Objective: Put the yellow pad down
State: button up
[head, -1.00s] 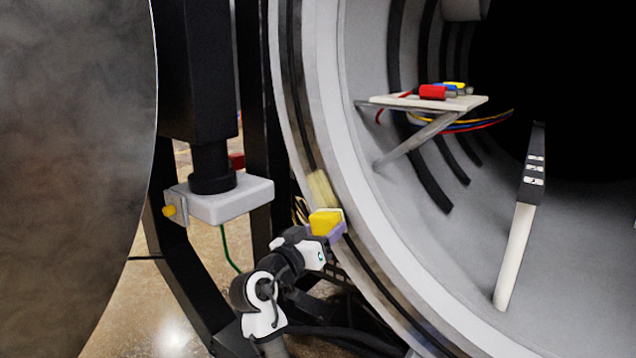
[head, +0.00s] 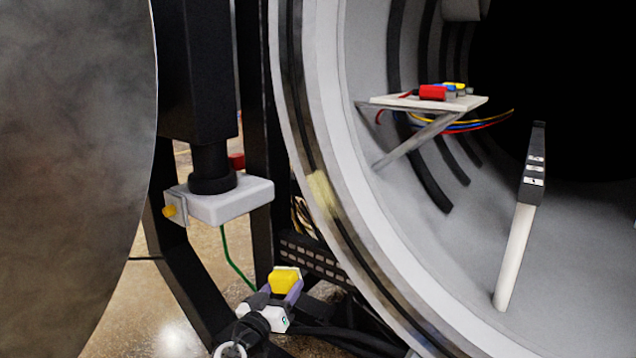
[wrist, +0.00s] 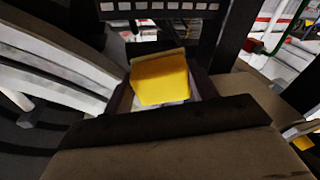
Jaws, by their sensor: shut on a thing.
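The yellow pad (head: 284,281) is between the purple-grey fingers of my gripper (head: 282,286), low at the bottom middle of the head view. In the wrist view the yellow pad (wrist: 160,79) lies between the two dark fingers of my gripper (wrist: 162,92), with a pale layer showing at its edge. My gripper is shut on it and holds it left of the furnace's round rim (head: 350,215), apart from it in the head view. What lies right under the pad is hidden.
A pale yellowish patch (head: 322,192) shows on the dark groove of the rim. Inside the chamber are a white shelf (head: 390,101) with red, yellow and blue parts, and a slanted white post (head: 514,255). Black frame posts and a grey box (head: 225,201) stand left.

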jog(key=s+d+f, duration=0.2)
jog(key=s+f, duration=0.1)
jog(key=f, duration=0.5)
jog(key=s+d+f+y, duration=0.1)
jog(key=s+d+f, duration=0.2)
jog(key=f, duration=0.6)
jog(key=s+d+f+n, duration=0.1)
jog(key=s+d+f, duration=0.2)
jog(key=f, duration=0.5)
jog(key=shift+s+d+f+t+y, duration=0.15)
jog(key=shift+s+f+t+y, duration=0.2)
jog(key=shift+s, duration=0.55)
notch_tip(320, 180, up, 17)
jog(key=p, duration=1.7)
jog(key=shift+r, duration=0.15)
